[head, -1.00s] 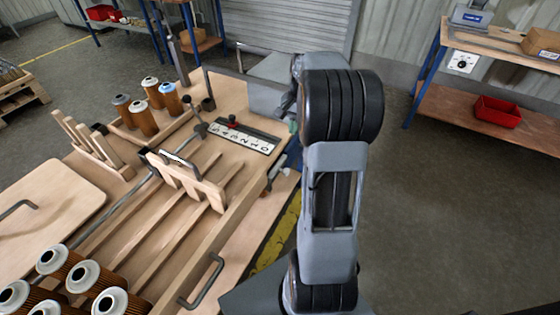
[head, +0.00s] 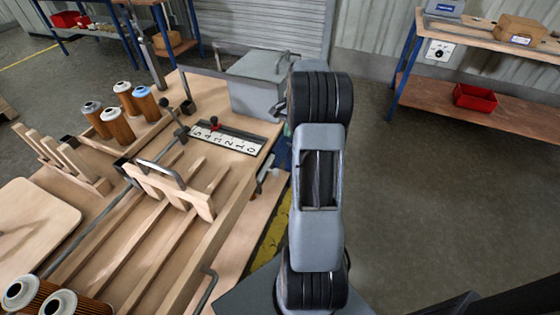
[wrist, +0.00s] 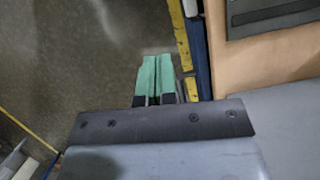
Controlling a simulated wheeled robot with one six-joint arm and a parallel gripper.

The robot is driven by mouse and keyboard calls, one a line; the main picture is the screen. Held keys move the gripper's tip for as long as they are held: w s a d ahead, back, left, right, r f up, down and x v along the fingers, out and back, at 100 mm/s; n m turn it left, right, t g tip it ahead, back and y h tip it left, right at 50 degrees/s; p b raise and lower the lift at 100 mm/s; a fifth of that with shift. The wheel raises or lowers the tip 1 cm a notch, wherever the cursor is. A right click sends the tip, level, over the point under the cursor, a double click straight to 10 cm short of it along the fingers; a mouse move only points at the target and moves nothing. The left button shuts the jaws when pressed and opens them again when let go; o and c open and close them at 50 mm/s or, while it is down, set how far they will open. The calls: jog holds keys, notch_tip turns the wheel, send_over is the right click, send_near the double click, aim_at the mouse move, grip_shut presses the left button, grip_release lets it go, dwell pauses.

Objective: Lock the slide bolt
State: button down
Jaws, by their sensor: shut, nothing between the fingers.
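My gripper (wrist: 157,80) shows in the wrist view with its two green fingers pressed together, empty, above the grey floor and left of the bench edge. In the head view my arm stands right of the bench and hides most of the gripper. A small grey metal fitting (head: 265,177) sits on the right side of the wooden bench; it may be the slide bolt, but it is too small to tell its position. My gripper is apart from it. The wrist view shows no bolt.
A wooden bench (head: 228,225) with rails, a grey box (head: 256,95) and a numbered scale (head: 228,139) fills the left. Filter cartridges (head: 118,125) stand in a rack behind. A shelf (head: 490,95) with a red bin (head: 475,96) is at back right. Floor between is clear.

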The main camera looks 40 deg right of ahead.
aim_at(270, 171)
jog(key=s+a+f+b, duration=0.1)
jog(key=s+a+f, duration=0.1)
jog(key=a+f, duration=0.4)
jog(key=shift+s+f+b, duration=0.35)
jog(key=shift+f+b, duration=0.05)
jog(key=shift+f, duration=0.85)
